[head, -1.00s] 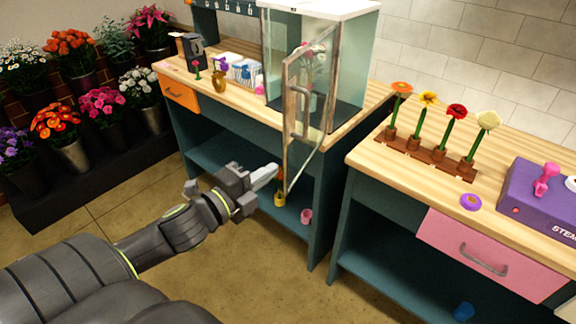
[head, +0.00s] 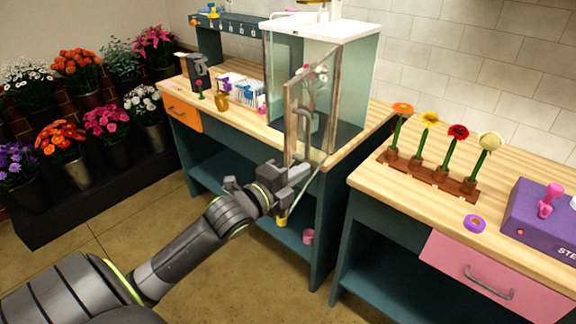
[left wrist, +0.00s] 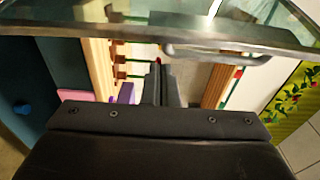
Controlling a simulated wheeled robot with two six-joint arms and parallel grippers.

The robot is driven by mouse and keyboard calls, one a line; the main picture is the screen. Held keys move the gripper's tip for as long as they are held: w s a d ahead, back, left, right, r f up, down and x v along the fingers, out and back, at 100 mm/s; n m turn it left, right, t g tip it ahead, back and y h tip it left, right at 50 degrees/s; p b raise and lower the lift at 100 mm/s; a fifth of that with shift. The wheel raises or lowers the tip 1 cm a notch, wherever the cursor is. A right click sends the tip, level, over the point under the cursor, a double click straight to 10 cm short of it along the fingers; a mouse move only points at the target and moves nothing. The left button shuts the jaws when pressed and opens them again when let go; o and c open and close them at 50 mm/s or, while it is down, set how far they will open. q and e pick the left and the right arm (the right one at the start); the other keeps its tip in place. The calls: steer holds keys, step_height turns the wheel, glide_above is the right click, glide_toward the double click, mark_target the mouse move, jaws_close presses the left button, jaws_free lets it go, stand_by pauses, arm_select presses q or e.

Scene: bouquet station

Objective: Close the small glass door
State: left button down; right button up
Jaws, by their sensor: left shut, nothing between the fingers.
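The small glass door (head: 318,110) belongs to the white-topped glass cabinet (head: 350,32) on the wooden counter. The door stands ajar, swung out over the counter's front edge, with a grey bar handle (head: 303,130) on it. My left gripper (head: 303,176) is shut and empty at the door's lower part; whether it touches the door cannot be told. In the left wrist view the shut fingers (left wrist: 158,82) point toward the door's edge and handle (left wrist: 215,52). A vase with flowers stands inside the cabinet. My right gripper is not in view.
A flower rack (head: 430,175) and a purple machine (head: 545,212) stand on the right counter. A pink cup (head: 308,237) sits on the low shelf below the cabinet. Buckets of flowers (head: 75,150) line the left wall. The floor in front is clear.

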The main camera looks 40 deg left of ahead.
arm_select(q)
steer(key=a, duration=0.1)
steer(key=s+a+p, duration=0.1)
steer(key=shift+a+r, duration=0.1)
steer(key=shift+a, duration=0.3)
steer(key=shift+a, duration=0.15)
